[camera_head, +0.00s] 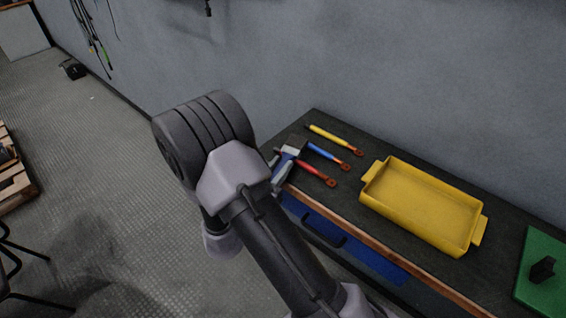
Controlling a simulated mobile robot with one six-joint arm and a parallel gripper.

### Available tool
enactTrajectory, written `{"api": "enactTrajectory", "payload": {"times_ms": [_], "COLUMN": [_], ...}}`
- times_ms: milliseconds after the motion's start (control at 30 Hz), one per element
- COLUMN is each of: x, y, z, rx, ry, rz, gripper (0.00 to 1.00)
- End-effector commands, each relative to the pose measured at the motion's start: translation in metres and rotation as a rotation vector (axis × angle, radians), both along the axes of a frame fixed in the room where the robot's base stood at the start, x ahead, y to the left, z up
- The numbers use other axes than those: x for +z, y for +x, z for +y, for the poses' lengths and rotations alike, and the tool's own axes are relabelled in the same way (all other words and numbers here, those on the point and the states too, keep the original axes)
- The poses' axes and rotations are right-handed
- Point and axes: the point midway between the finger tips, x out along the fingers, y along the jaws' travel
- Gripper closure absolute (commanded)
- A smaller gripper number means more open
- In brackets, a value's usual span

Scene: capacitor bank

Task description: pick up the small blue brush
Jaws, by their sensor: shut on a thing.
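The small blue brush (288,152) is at the left end of the dark workbench, with a dark, pale-edged head and a short blue part. My gripper (281,169) is at this end of the bench, mostly hidden behind my own arm. A little of its grey jaws shows beside the blue part, shut on the brush. The exact grip is too small to see. I cannot tell whether the brush touches the bench.
Yellow (328,136), blue (325,154) and red (314,172) handled tools with orange ends lie just right of the brush. A yellow tray (420,208) and a green board (545,272) are further right on the workbench (345,203). A grey wall stands behind.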

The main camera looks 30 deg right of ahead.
Motion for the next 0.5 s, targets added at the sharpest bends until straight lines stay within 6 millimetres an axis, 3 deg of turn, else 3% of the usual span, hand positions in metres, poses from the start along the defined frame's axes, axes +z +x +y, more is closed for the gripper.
{"api": "enactTrajectory", "payload": {"times_ms": [300, 500], "x": [0.039, 0.041], "y": [0.0, -0.01], "z": [0.003, 0.049], "rx": [0.002, 0.006], "ry": [0.001, -0.001], "rz": [-0.002, 0.0], "gripper": [1.0, 1.0]}}
